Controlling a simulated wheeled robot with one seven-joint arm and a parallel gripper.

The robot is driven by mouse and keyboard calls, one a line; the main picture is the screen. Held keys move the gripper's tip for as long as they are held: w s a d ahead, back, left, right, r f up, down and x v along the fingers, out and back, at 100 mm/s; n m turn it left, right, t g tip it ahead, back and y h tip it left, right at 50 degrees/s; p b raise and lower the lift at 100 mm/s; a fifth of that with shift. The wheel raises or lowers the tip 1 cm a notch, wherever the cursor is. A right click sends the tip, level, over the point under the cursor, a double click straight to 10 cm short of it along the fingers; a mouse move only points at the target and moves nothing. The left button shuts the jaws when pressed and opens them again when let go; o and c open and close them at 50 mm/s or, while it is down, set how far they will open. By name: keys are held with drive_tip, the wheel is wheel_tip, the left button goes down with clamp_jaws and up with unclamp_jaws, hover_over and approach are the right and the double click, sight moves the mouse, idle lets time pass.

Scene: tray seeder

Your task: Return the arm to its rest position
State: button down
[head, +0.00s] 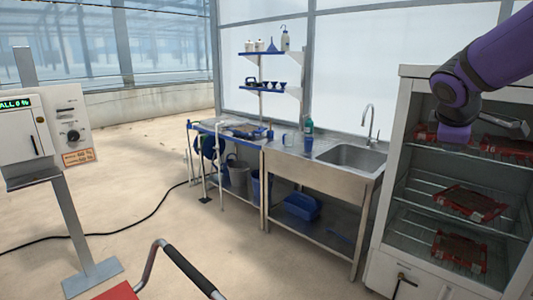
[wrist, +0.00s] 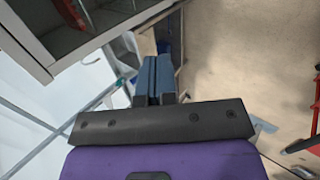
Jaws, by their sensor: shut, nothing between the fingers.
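My purple arm (head: 490,62) reaches in from the upper right of the head view, in front of the open cabinet's upper part. In the wrist view my gripper (wrist: 156,62) points toward the top of the picture. Its two blue-grey fingers are together, with nothing between them. I cannot clearly make out the fingers in the head view.
The white cabinet (head: 395,165) holds red trays (head: 470,203) on wire shelves at right; its edge (wrist: 35,50) shows beside the gripper. A steel sink bench (head: 320,165) stands centre, a control box on a post (head: 68,215) left. Open floor (head: 190,240) lies between.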

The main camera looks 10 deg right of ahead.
drive_tip(key=s+a+f+m+y, duration=0.2)
drive_tip(key=s+a+m+y, duration=0.4)
drive_tip(key=s+a, duration=1)
drive_tip(key=a+m, duration=0.2)
drive_tip(key=a, duration=0.1)
drive_tip(key=shift+a+t+y, duration=0.2)
drive_tip(key=shift+t+y, duration=0.1)
drive_tip(key=shift+t, duration=0.1)
drive_tip(key=shift+f, duration=0.1)
